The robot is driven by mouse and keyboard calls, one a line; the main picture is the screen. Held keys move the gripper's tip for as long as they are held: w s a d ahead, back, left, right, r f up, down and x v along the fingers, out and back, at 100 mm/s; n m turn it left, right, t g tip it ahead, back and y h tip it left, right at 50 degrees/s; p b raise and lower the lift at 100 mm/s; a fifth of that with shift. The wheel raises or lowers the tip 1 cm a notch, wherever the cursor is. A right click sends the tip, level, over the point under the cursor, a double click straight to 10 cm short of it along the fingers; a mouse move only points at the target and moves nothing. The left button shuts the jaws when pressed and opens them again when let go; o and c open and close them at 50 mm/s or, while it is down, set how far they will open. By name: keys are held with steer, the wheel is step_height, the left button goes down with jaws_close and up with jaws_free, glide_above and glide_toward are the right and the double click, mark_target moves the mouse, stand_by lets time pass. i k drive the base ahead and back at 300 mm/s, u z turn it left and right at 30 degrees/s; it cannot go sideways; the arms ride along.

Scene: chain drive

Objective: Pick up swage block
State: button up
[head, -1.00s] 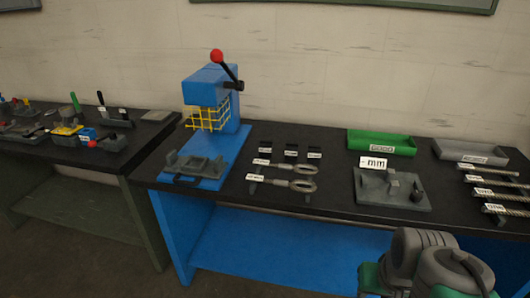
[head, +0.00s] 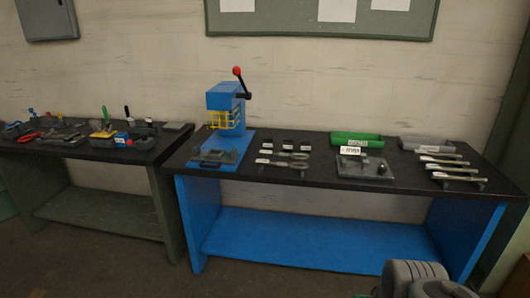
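My gripper is not in view; only grey rounded parts of my arm show at the bottom right, apart from the bench.
Grey eye-ended rods (head: 290,165) lie right of the press. A grey plate (head: 364,168), a green tray (head: 356,138), a grey tray (head: 426,143) and several labelled rods (head: 450,170) fill the right side. A tool-covered bench (head: 70,151) stands left. Floor in front is clear.

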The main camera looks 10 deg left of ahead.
mark_target(267, 144)
steer(key=u, duration=0.65)
steer(key=i, duration=0.65)
steer(key=u, duration=0.85)
steer(key=i, duration=1.85)
steer(key=z, duration=1.35)
steer(key=i, duration=0.85)
steer(key=z, duration=0.15)
